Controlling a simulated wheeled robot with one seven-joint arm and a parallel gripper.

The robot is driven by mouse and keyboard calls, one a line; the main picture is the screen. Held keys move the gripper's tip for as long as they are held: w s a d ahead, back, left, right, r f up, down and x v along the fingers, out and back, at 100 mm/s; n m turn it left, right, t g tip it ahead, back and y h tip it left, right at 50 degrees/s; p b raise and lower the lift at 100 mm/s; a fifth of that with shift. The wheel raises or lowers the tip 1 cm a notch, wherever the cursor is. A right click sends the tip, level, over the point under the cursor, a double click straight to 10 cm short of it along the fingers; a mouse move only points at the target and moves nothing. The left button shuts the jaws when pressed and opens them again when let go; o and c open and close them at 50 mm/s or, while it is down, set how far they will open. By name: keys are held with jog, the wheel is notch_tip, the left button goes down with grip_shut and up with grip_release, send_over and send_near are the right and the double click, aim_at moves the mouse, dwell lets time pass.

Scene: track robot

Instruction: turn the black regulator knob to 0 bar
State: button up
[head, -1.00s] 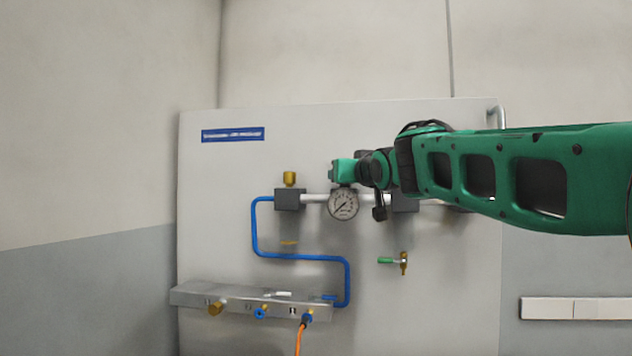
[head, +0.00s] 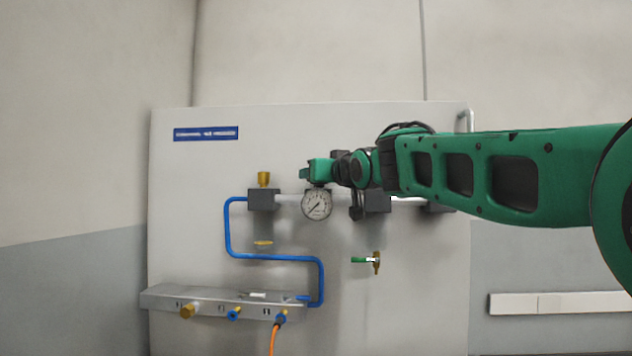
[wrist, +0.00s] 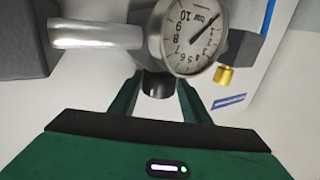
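The black regulator knob (wrist: 158,86) shows as a short dark cylinder under the gauge in the wrist view. My gripper (wrist: 159,92) has its two green fingers apart, one on each side of the knob. Little room shows between fingers and knob, and contact is hard to make out. In the head view my gripper (head: 318,170) is in front of the panel just above the gauge, hiding the knob. The round white pressure gauge (head: 317,204) has its needle toward the lower left. In the wrist view the gauge (wrist: 192,38) is tilted, its needle near the zero end.
A grey panel (head: 400,290) carries a dark block with a brass top (head: 263,198), a blue pipe (head: 270,257), a green-handled valve (head: 365,260) and a metal manifold (head: 215,302) with an orange hose (head: 275,338). Open wall lies left of the panel.

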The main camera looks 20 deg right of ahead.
jog(key=shift+d, duration=0.1)
jog(key=s, duration=1)
jog(key=shift+s+d, duration=0.3)
jog(key=shift+d, duration=0.15)
jog(key=shift+f, duration=0.1)
